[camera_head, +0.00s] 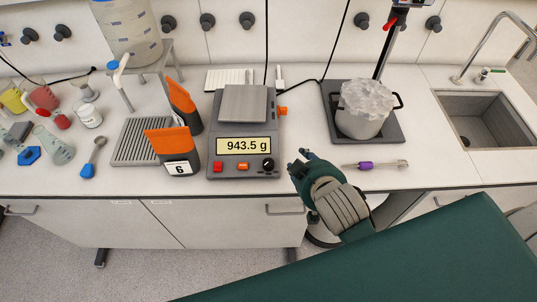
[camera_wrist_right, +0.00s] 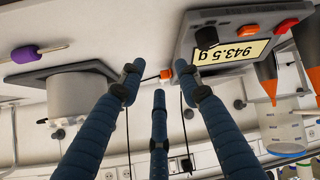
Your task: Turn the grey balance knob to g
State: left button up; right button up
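The grey balance (camera_head: 215,130) stands on the bench with a square metal pan, and its display reads 943.5 g. Its dark round knob (camera_head: 268,164) is at the right end of the front panel. The knob's pointer setting is too small to read. My right gripper (camera_head: 298,160) is just right of the knob, apart from it, its fingers over the bench's front part. In the right wrist view the fingers of my right gripper (camera_wrist_right: 157,75) are spread and empty. The balance shows upside down there, with the knob (camera_wrist_right: 206,38) beyond the right-hand finger. My left gripper is not in view.
A red button (camera_head: 217,167) and an orange button (camera_head: 243,166) sit left of the knob. Orange-topped dark containers (camera_head: 177,162) stand close left of the balance. A pot of ice (camera_head: 360,122) stands on a dark plate to the right. A purple-handled tool (camera_head: 365,165) lies in front.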

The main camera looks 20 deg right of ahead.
jog(key=w+a+r+n+t+y, duration=0.1)
jog(key=w+a+r+t, duration=0.2)
jog(key=r, duration=0.4)
jog(key=w+a+r+n+t+y, duration=0.1)
jog(key=w+r+t, duration=0.2)
jog(key=w+r, duration=0.35)
jog(key=w+a+r+n+t+y, duration=0.1)
jog(key=w+a+r+n+t, duration=0.15)
jog(key=r, duration=0.65)
jog(key=s+a+r+n+t+y, duration=0.1)
jog(key=a+r+n+t+y, duration=0.1)
jog(key=a+r+n+y, duration=0.75)
jog(key=s+a+n+g+y, duration=0.6)
jog(key=a+n+g+y, duration=0.3)
jog(key=a+n+g, duration=0.4)
jog(key=n+g+h, duration=0.4)
jog(key=g+h, duration=0.4)
jog(key=h, duration=1.2)
send_near(269, 162)
jog(key=shift+t, duration=0.25)
notch_tip(269, 162, down, 8)
jog(key=p, duration=0.4)
jog(key=shift+s+a+f, duration=0.1)
jog(key=shift+s+f, duration=0.05)
jog(key=shift+f, duration=0.45)
grip_shut()
